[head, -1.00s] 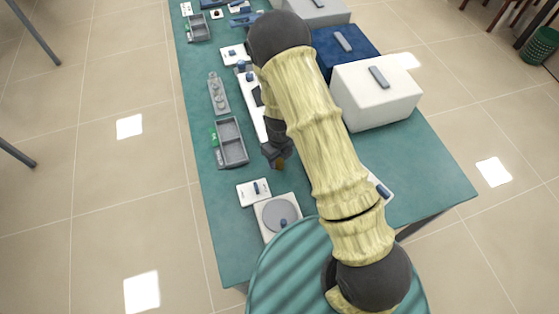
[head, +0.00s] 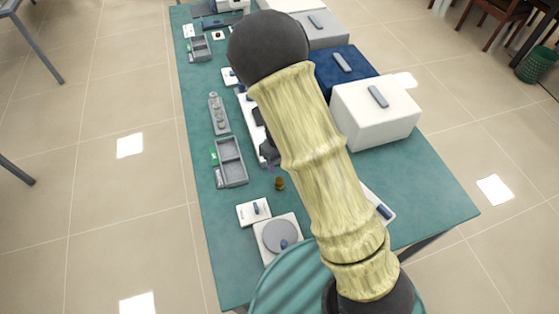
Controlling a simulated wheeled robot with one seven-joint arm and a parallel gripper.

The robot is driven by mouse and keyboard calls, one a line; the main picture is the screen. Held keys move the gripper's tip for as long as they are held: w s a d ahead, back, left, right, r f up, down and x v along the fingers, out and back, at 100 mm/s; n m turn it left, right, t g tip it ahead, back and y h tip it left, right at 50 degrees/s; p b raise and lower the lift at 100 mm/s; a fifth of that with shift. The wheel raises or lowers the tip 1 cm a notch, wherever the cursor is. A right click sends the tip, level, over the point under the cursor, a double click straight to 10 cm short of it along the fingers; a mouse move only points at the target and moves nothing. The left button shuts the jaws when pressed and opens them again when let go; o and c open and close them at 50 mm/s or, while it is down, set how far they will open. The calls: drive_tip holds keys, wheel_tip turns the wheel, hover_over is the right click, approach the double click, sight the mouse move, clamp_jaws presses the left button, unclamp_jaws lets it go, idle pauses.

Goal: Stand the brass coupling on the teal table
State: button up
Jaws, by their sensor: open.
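The brass coupling (head: 280,184) is small and brown-gold. It stands on the teal table (head: 440,180), between the grey divided tray and the round-plated white device. My gripper (head: 271,166) is just beyond it in the head view, dark and partly hidden behind my arm. The gripper is open and apart from the coupling, with a visible gap of table between them. The fingers are small here and mostly covered by the arm.
A grey divided tray (head: 231,162) lies left of the coupling. A white device with a round grey plate (head: 279,236) and a small white box (head: 253,211) stand nearer. A white furnace (head: 375,112) and a blue one (head: 341,68) stand on the right. Bare table lies around the coupling.

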idle(0.3)
